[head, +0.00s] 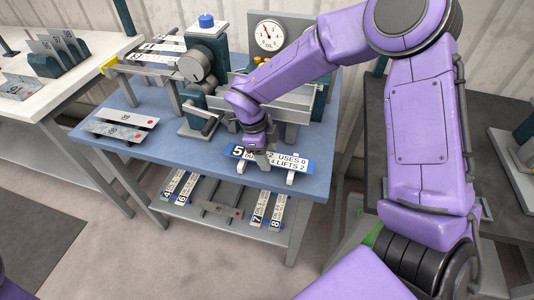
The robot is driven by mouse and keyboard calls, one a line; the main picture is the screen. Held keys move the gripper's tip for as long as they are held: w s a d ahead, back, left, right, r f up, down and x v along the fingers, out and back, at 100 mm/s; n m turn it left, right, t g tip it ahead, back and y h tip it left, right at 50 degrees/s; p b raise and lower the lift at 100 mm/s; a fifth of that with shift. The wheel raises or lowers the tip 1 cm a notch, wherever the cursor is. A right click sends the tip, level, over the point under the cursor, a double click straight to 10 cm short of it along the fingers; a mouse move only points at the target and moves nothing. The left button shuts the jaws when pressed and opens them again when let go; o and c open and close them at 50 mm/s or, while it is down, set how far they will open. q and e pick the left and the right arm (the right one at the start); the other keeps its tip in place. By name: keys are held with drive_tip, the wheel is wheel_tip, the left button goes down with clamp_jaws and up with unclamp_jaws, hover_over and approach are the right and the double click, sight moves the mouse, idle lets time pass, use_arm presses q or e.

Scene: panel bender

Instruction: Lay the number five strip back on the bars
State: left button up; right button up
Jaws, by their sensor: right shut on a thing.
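The number five strip (292,162) is a white plate with blue ends, a large 5 at its left end and lettering such as USES 0 and LIFTS 2. It lies across two pale bars (290,179) at the front right of the blue table; I cannot tell whether it rests on them or is just above. My right gripper (257,151) comes down from above and is shut on the strip left of its middle, hiding part of the lettering. My left gripper is out of view.
The blue table (195,158) carries a bending machine (206,75) with a dial (269,35), and grey strips (122,130) at left. Strips numbered 4, 6, 7 and 8 (277,210) lie on the lower shelf. A white bench (60,80) stands at left. The table's front middle is clear.

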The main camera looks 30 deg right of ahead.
drive_tip(key=shift+f, duration=0.45)
drive_tip(key=o, duration=1.1)
drive_tip(key=shift+o, duration=0.2)
drive_tip(key=v, duration=1)
drive_tip(key=shift+r+b, duration=0.25)
drive_tip(key=shift+b, duration=0.15)
drive_tip(key=shift+a, duration=0.1)
